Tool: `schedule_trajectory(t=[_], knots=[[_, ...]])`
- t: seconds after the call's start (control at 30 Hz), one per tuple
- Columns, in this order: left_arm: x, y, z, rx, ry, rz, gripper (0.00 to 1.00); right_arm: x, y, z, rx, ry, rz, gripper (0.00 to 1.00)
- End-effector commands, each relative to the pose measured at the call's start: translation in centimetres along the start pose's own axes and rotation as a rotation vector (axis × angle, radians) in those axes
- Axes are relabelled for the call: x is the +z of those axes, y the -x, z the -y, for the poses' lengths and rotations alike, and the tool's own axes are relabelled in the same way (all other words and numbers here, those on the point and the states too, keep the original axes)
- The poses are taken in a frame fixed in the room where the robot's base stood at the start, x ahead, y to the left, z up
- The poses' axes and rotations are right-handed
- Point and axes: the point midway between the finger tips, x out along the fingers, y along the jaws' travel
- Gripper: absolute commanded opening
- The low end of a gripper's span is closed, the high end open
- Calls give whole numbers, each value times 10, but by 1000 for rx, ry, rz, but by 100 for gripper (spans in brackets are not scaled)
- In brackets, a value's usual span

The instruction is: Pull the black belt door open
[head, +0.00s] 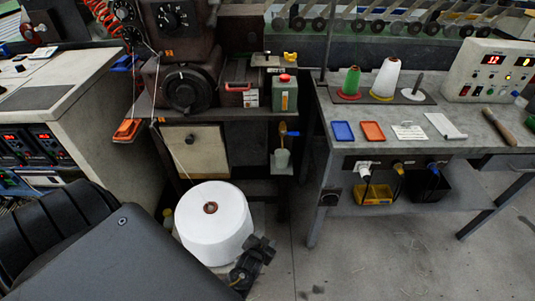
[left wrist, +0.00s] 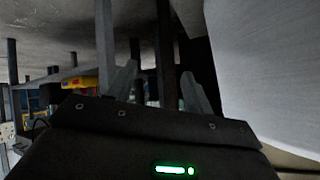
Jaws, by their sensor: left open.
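The brown sewing machine has a dark round cover (head: 188,90) on its lower body. I cannot tell for sure whether this is the black belt door. Below the machine shelf is a beige panel (head: 205,160) with a black knob (head: 190,139); it looks closed. My left gripper (head: 252,263) is low, in front of the stand and beside the big white thread cone (head: 214,222). It is away from the cover and the panel. In the left wrist view its fingers (left wrist: 150,82) are apart with nothing held between them. My right gripper is not in view.
The white cone, also large in the left wrist view (left wrist: 268,55), stands close to my left gripper. A grey workbench (head: 460,125) with thread cones and trays is at right. A control cabinet (head: 55,110) is at left. Floor between stand and bench is clear.

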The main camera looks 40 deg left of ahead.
Motion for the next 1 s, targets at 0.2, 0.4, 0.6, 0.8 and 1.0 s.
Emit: schedule_trajectory(t=[0.2,0.4,0.6,0.8,1.0], knots=[[-153,9,72,-254,222,-365,52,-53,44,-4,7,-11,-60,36],[-211,55,126,-389,380,-533,52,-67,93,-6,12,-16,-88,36],[-224,75,145,-432,438,-582,52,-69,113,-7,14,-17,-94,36],[-228,72,149,-434,438,-585,52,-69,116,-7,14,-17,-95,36],[-241,49,164,-434,436,-585,52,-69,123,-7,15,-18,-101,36]])
